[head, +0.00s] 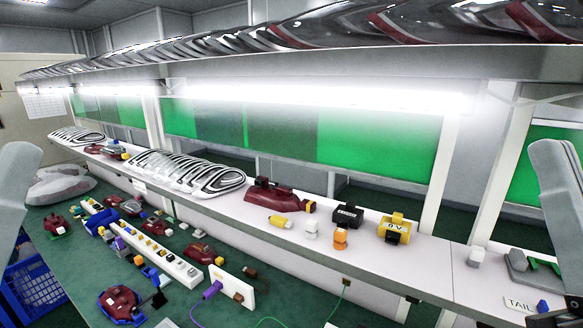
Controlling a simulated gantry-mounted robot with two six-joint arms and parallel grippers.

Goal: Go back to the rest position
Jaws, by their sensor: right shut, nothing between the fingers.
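My right arm comes in at the right edge, and my right gripper (556,317) shows as a dark shape at the bottom right corner, partly cut off by the frame. It is shut and holds nothing. It is near the front edge of the white shelf, by the white TAIL label. My left arm's grey link shows at the left edge, but my left gripper is not visible. Red tail lamps lie on the green bench, one at the front (118,302) and one in the middle (203,253). Another red lamp (275,197) rests on the white shelf.
The white shelf (430,255) holds a yellow block (395,228), a black block (347,215), an orange piece (341,237) and clear lamp covers (190,172). A white strip with connectors (160,252) lies on the bench. A blue crate (35,285) stands at lower left.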

